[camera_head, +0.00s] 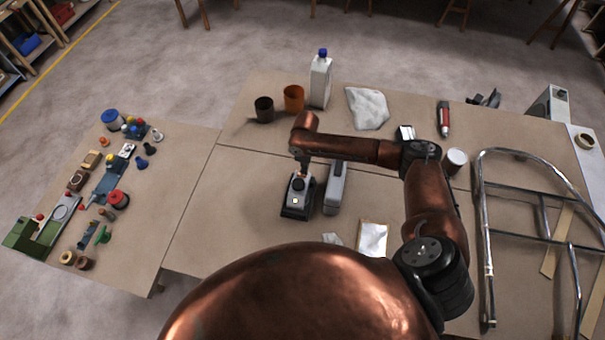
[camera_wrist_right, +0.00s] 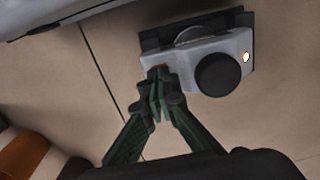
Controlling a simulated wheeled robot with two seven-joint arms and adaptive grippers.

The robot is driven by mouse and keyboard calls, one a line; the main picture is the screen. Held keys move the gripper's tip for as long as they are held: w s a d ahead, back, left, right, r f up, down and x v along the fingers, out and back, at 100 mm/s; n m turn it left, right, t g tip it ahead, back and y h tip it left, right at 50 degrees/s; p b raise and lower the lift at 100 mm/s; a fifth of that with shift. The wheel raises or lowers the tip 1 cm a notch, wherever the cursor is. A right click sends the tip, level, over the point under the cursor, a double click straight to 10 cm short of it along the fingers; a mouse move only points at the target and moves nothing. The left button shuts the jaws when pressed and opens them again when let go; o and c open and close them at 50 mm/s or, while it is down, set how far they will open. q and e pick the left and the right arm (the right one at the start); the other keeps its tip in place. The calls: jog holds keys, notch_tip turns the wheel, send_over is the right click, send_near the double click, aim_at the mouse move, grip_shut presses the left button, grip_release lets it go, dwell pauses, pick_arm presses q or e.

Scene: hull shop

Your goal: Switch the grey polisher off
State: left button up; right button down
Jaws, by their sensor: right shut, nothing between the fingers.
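The grey polisher (camera_head: 297,198) stands upright on the brown table, with a dark base and a small lit yellowish lamp on its body. In the right wrist view its grey body (camera_wrist_right: 204,53) shows a round black knob, and the lamp glows at its right end. My right gripper (camera_head: 303,172) comes down over the far end of the polisher. In the wrist view my right gripper (camera_wrist_right: 158,78) is shut and empty, its tips at the left end of the polisher body. A small orange-red spot shows by the tips. I cannot tell if they touch it. My left gripper is not in view.
A long grey tool (camera_head: 335,187) stands close right of the polisher. Cups, an orange one (camera_head: 294,98) among them, and a white bottle (camera_head: 320,80) stand behind. A chrome tube frame (camera_head: 488,240) lies at right. Bare table (camera_head: 235,205) lies left of the polisher.

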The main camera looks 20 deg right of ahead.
jog(key=shift+f, duration=0.8)
dwell(0.4)
notch_tip(320, 180, up, 7)
jog(key=p, duration=0.7)
dwell(0.7)
